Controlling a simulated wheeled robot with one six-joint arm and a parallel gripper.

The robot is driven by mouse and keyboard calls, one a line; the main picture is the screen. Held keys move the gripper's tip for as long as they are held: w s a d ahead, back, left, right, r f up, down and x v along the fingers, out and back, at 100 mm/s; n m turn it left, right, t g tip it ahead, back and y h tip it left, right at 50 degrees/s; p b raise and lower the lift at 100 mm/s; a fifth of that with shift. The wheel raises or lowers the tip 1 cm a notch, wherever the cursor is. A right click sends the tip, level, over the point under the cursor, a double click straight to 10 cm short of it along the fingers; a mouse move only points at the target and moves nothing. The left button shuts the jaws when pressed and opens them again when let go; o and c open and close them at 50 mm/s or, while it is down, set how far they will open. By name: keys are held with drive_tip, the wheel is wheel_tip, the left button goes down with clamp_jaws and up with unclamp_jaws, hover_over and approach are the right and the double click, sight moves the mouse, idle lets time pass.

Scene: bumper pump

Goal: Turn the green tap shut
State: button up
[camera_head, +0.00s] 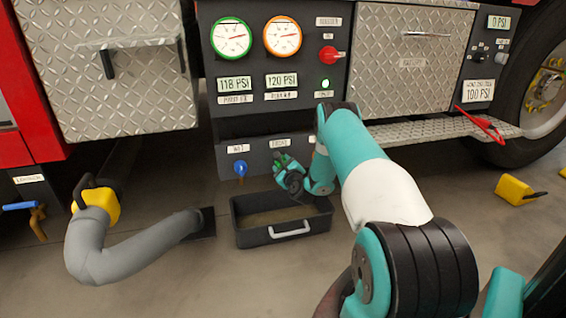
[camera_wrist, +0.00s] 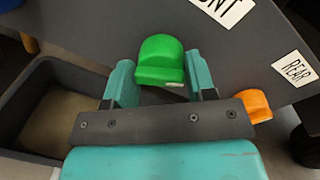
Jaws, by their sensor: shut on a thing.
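The green tap (camera_wrist: 160,58) has a rounded handle on the dark grey panel. It sits between the two teal fingers of my gripper (camera_wrist: 161,72), which is shut on it. In the head view the green tap (camera_head: 281,159) shows as a small green patch above my gripper (camera_head: 288,172), low on the pump panel. My gripper and arm partly cover that area. The tap's stem is hidden from the wrist camera.
An orange tap (camera_wrist: 257,104) is just right of my gripper, near a REAR label (camera_wrist: 296,68). A blue tap (camera_head: 240,168) is to the left. A dark tray (camera_head: 252,238) with a light handle stands below. A grey hose (camera_head: 95,250) lies at left.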

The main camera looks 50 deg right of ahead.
drive_tip(key=n+p, duration=0.1)
drive_tip(key=n, duration=0.1)
drive_tip(key=n+p, duration=0.1)
drive_tip(key=n, duration=0.1)
drive_tip(key=n+p, duration=0.1)
drive_tip(key=n, duration=0.1)
drive_tip(key=shift+d+r+g, duration=0.15)
drive_tip(key=shift+r+g, duration=0.15)
drive_tip(key=n+h+p, duration=0.1)
drive_tip(key=n+p, duration=0.1)
drive_tip(key=n, duration=0.4)
idle(0.4)
drive_tip(key=o, duration=0.8)
drive_tip(key=shift+o, duration=0.2)
drive_tip(key=shift+f, duration=0.1)
drive_tip(key=shift+a, duration=0.2)
